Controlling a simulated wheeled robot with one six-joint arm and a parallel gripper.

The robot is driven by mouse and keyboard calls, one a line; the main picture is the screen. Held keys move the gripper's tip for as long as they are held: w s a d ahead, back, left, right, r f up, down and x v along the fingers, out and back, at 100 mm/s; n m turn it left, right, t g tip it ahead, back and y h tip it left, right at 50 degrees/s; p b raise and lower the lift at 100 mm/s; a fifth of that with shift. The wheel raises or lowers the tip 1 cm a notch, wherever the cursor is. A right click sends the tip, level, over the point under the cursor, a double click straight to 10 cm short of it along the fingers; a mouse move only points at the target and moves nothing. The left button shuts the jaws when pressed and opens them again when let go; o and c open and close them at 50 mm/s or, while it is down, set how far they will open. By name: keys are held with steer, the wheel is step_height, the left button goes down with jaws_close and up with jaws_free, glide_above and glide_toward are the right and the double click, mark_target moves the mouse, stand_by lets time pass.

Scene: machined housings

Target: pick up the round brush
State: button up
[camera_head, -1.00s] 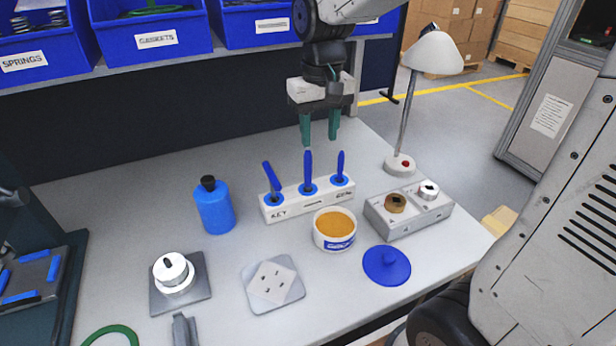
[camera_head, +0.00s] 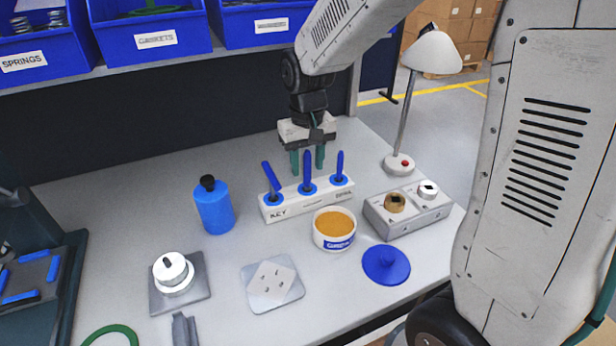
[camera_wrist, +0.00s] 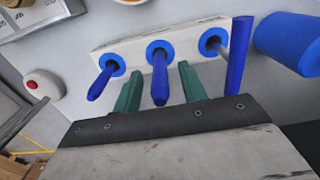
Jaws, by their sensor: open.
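A white holder block (camera_head: 330,201) on the table holds three blue-handled brushes; their bristles are hidden in its sockets. The left brush (camera_head: 268,177) leans over the KEY label. The middle brush (camera_head: 307,168) stands upright above a label too small to read. The right brush (camera_head: 340,166) stands near a label that looks like DETAIL. My gripper (camera_head: 308,168) is open, pointing down at the holder. In the wrist view, the middle handle (camera_wrist: 160,80) shows between the two green fingers (camera_wrist: 160,88), with gaps on both sides. It is not gripped.
A blue bottle (camera_head: 213,206) stands left of the holder. A tub of orange paste (camera_head: 334,229) sits in front, with a blue lid (camera_head: 386,265) beside it. A grey socket block (camera_head: 407,213) and a lamp (camera_head: 399,163) are to the right. Bins (camera_head: 160,35) hang above.

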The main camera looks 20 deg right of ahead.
jaws_close()
steer(key=shift+r, duration=0.15)
